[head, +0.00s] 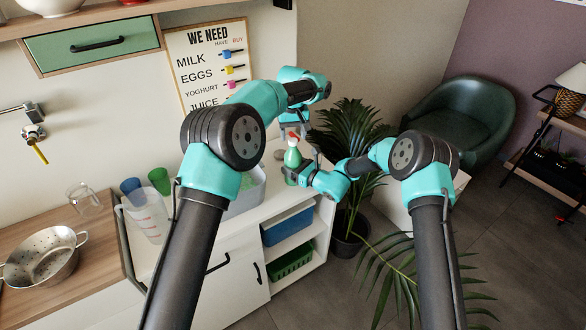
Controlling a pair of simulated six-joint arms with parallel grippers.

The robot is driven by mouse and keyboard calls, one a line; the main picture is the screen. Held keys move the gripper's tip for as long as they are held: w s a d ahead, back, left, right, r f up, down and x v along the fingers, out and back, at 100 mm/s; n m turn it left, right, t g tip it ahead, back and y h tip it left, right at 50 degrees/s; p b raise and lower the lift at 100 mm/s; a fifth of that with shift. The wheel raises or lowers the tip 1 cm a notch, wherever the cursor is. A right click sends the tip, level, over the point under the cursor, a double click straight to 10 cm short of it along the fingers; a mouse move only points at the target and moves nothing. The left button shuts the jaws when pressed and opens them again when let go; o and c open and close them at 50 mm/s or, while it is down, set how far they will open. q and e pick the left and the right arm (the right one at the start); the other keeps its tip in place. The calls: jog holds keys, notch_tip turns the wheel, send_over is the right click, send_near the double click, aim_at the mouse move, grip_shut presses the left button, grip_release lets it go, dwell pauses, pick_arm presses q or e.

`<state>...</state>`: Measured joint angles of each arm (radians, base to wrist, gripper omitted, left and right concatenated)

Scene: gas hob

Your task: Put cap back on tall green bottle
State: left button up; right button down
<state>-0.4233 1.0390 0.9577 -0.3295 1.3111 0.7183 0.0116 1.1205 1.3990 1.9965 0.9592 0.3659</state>
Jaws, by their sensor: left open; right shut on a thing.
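The tall green bottle (292,157) stands upright near the right end of the white counter. A red cap (292,136) shows at the top of its neck; it is too small to tell whether it is seated on the bottle. My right gripper (292,173) is shut on the lower part of the bottle from the right. My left gripper (295,129) points down right above the bottle, with its jaws open around or just above the cap. Whether a finger touches the cap cannot be told.
A white bin (246,197) stands left of the bottle, partly behind my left arm. A clear measuring jug (147,218), blue cup (130,186) and green cup (160,181) are further left. A plant (352,135) stands close behind my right gripper.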

pick_arm(q)
notch_tip(320, 180, up, 10)
dwell(0.4)
pick_arm(e)
jog(key=shift+c, duration=0.4)
grip_release()
jog(key=shift+d, duration=0.1)
jog(key=v, duration=1.7)
jog(key=shift+s, duration=0.15)
